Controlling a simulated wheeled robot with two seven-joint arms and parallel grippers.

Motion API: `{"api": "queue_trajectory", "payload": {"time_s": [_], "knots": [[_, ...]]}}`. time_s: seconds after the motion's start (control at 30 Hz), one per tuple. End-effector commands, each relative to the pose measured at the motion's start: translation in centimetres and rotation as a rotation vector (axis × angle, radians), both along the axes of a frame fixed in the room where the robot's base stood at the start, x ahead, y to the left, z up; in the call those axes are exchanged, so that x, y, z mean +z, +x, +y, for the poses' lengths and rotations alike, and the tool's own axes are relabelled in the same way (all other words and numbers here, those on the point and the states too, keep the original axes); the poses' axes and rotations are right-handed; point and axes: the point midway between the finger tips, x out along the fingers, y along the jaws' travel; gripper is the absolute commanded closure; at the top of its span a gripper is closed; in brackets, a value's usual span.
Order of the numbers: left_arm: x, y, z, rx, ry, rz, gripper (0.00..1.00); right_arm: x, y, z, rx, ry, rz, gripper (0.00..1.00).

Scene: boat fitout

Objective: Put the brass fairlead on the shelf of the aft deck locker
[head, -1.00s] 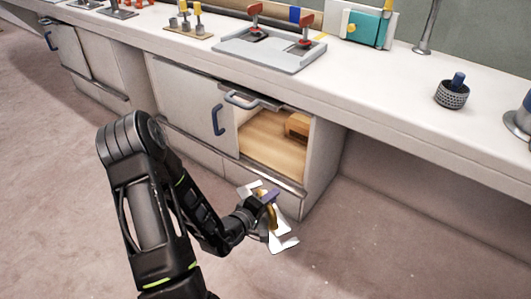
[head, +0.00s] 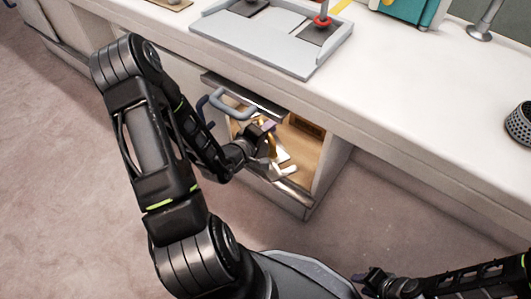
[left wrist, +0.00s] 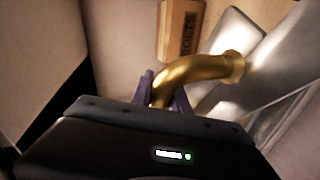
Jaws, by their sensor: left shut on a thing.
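The brass fairlead (left wrist: 195,72) is a curved golden tube in the left wrist view. My left gripper (left wrist: 167,95) is shut on it with its purple fingers. In the head view the gripper (head: 266,137) and the fairlead (head: 272,147) are at the open front of the aft deck locker (head: 328,178), over its wooden shelf (head: 304,148). I cannot tell whether the fairlead touches the shelf. Pale shiny pieces beside it are partly hidden. My right gripper (head: 374,282) is at the lower right, away from the locker; its finger state is unclear.
A wooden box marked BOLTS (left wrist: 180,30) stands inside the locker, towards the back. A flap with a grey handle (head: 235,98) is at the top of the opening. The white counter (head: 410,95) overhangs it and carries a grey tray (head: 270,52).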

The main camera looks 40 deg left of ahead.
Motion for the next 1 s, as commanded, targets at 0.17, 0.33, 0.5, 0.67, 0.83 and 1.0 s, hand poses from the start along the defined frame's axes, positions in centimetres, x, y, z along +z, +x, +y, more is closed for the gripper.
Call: {"api": "queue_trajectory", "payload": {"time_s": [0.17, 0.33, 0.5, 0.67, 0.83, 1.0], "knots": [[0.0, 0.1, 0.0, -0.001, 0.001, -0.004, 1.0, 0.0, 0.0, 0.0, 0.0, 0.0, 0.0, 0.67], [-1.8, 0.0, 0.0, 0.0, -0.002, -0.002, 1.0, -1.1, 0.1, 0.0, -0.001, -0.001, -0.004, 0.67], [-4.9, 0.0, 0.0, 0.002, -0.003, -0.001, 1.0, -2.8, 0.3, 0.1, -0.005, -0.002, -0.01, 0.67], [-6.2, 0.1, 0.0, -0.001, 0.001, -0.004, 1.0, -3.4, 0.5, 0.1, -0.006, -0.003, -0.014, 0.67], [-6.1, 0.1, 0.0, -0.001, 0.002, -0.005, 1.0, -3.3, 0.6, 0.1, -0.007, -0.003, -0.015, 0.67], [-6.4, 0.1, 0.0, -0.001, 0.001, -0.004, 1.0, -3.5, 0.6, 0.1, -0.007, -0.003, -0.016, 0.67]]}}
